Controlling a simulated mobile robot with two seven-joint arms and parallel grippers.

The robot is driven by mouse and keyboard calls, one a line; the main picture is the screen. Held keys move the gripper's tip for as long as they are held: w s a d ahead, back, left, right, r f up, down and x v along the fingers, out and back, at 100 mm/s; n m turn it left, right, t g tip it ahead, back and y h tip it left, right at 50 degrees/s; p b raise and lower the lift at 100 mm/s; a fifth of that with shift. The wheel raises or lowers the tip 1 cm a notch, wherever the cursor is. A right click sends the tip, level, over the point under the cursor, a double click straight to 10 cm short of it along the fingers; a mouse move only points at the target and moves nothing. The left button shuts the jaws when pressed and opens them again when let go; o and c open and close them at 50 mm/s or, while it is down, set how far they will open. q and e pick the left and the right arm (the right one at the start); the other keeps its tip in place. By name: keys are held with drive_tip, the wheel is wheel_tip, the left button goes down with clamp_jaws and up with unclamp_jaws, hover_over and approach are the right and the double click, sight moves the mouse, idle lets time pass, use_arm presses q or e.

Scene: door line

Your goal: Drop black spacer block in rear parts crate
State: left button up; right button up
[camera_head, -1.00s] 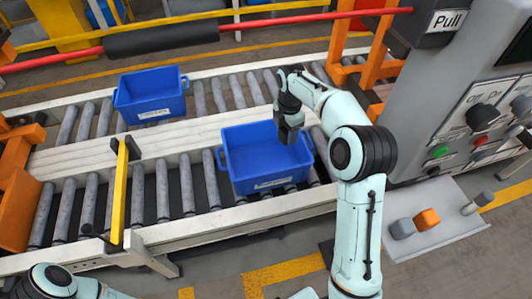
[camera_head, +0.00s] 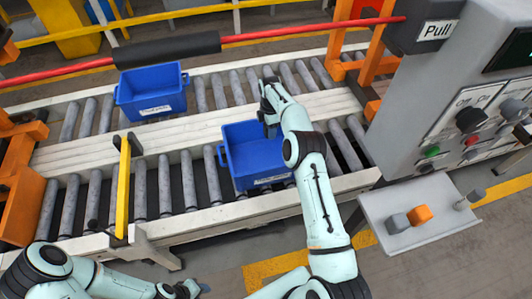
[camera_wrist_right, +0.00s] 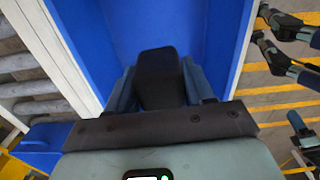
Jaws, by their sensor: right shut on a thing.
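The black spacer block (camera_wrist_right: 158,78) is between the fingers of my right gripper (camera_wrist_right: 160,88), which is shut on it. In the wrist view a blue crate interior (camera_wrist_right: 160,22) lies beyond the block. In the head view my right gripper (camera_head: 271,122) is at the right end of the nearer blue crate (camera_head: 250,170), and the block is hidden there. The rear blue crate (camera_head: 150,107) stands farther back and to the left, with a white label on its front. My left gripper (camera_head: 185,290) is low at the bottom edge, too small to judge.
Both crates stand on roller conveyor lines (camera_head: 190,185), separated by a pale rail. A yellow bar (camera_head: 122,190) stands left of the nearer crate. A red rod (camera_head: 300,31) crosses behind. A grey control panel (camera_head: 470,100) and a shelf with small blocks (camera_head: 425,220) are at the right.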

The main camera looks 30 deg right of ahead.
drive_tip(key=shift+f, duration=0.9)
drive_tip(key=o, duration=1.2)
drive_tip(key=shift+c, duration=0.2)
wheel_tip(320, 180, up, 12)
drive_tip(key=shift+w+r, duration=0.1)
drive_tip(key=shift+r, duration=0.55)
